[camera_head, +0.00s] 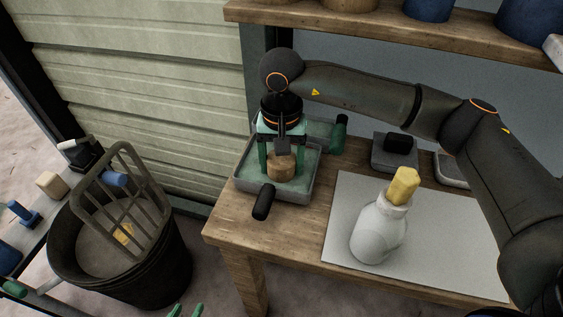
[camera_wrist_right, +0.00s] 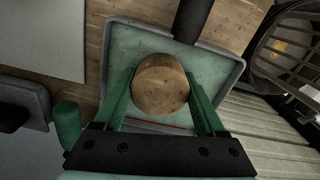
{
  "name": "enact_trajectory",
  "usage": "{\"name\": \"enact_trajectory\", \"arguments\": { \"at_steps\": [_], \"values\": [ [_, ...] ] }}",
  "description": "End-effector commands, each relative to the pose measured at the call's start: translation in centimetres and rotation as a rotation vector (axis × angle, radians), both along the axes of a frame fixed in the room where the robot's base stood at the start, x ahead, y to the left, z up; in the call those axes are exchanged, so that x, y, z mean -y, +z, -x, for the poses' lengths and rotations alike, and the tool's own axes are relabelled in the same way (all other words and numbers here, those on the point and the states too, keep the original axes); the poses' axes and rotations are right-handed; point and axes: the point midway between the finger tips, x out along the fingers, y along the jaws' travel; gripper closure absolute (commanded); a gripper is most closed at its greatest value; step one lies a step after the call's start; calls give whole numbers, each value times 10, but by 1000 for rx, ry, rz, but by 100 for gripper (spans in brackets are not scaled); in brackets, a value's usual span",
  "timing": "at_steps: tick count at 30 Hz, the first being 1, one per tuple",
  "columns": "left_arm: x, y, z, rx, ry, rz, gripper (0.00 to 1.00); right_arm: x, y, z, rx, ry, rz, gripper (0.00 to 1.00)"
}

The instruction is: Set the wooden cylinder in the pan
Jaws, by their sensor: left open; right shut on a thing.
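The wooden cylinder (camera_head: 280,167) is between the green fingers of my right gripper (camera_head: 281,158), inside the outline of the pan (camera_head: 243,184). The pan is a grey square tray with a greenish inside and a black handle. In the right wrist view, the cylinder (camera_wrist_right: 160,86) is held upright between both fingers over the pan's floor (camera_wrist_right: 120,38). I cannot tell whether its base touches the floor. My left gripper (camera_head: 186,311) shows only its green fingertips at the bottom edge. They are apart and empty.
A white bottle (camera_head: 378,233) with a yellow stopper stands on a grey mat (camera_head: 440,240) right of the pan. A grey block with a black top (camera_head: 397,152) sits behind. A black bin (camera_head: 150,270) with a grille stands left of the table. A shelf (camera_head: 350,22) hangs above.

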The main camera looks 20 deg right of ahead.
Motion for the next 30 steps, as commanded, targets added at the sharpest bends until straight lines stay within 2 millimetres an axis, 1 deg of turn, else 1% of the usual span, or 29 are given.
{"name": "enact_trajectory", "arguments": {
  "at_steps": [22,23,27,30],
  "values": [
    [0,-10,-1,3,0,-1,50,0,-11,0,0,0,0,100],
    [0,-9,-1,3,0,-1,50,0,-10,0,0,0,0,25],
    [-1,-9,-1,3,1,-1,50,0,-10,0,0,0,0,9],
    [-1,-9,-1,3,1,-1,50,0,-10,0,0,0,0,0]
  ]
}}
